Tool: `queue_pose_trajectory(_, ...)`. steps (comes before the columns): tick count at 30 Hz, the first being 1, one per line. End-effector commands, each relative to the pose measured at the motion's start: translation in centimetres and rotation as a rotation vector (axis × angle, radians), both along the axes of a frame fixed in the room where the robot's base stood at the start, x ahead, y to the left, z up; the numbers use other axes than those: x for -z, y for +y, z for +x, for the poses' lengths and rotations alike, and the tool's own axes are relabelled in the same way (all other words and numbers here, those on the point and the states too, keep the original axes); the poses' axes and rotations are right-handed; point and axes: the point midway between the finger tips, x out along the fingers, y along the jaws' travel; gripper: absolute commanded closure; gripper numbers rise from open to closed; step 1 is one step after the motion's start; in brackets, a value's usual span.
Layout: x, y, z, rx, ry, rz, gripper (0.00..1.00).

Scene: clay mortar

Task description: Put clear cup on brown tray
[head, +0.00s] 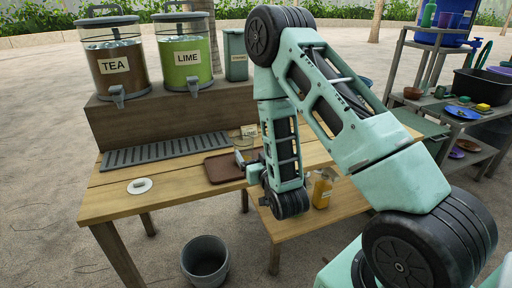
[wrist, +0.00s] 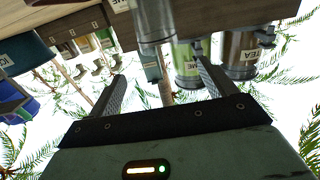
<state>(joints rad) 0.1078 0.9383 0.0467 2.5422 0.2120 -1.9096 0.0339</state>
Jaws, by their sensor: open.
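The brown tray (head: 222,172) lies flat on the wooden table, and my arm hides its right part. A clear cup (head: 243,144) shows faintly near the tray's back edge, partly hidden by my gripper; I cannot tell whether its base is on the tray or the table. In the wrist view, where the scene appears upside down, the clear cup (wrist: 155,22) is at the top, between the lines of the two fingers and beyond their tips. My gripper (head: 240,160) is low over the tray; in the wrist view its fingers (wrist: 160,72) are spread apart with nothing between them.
The TEA dispenser (head: 115,60) and LIME dispenser (head: 184,55) stand on a raised wooden shelf behind a grey drip grate (head: 165,150). A white disc (head: 139,186) lies on the table's left. An orange bottle (head: 322,188) stands at right, and a grey bin (head: 205,262) below.

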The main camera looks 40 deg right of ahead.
Motion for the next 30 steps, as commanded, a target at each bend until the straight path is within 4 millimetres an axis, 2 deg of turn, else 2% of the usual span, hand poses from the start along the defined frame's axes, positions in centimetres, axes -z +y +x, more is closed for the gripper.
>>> queue_pose_trajectory(6, 0.0, 0.2, -0.1, -0.004, 0.004, 0.003, 0.17)
queue_pose_trajectory(10, 0.0, 1.9, 0.7, -0.039, 0.062, 0.040, 0.17)
queue_pose_trajectory(14, 0.1, 6.1, 1.8, -0.126, 0.207, 0.108, 0.17)
queue_pose_trajectory(18, -0.1, 12.1, 1.3, -0.256, 0.413, 0.165, 0.17)
queue_pose_trajectory(20, -0.2, 14.8, 0.4, -0.315, 0.507, 0.177, 0.17)
queue_pose_trajectory(23, -0.7, 18.8, -2.0, -0.415, 0.663, 0.177, 0.17)
queue_pose_trajectory(27, -1.9, 23.5, -6.8, -0.547, 0.884, 0.136, 0.17)
queue_pose_trajectory(30, -3.0, 25.8, -11.3, -0.632, 1.043, 0.075, 0.17)
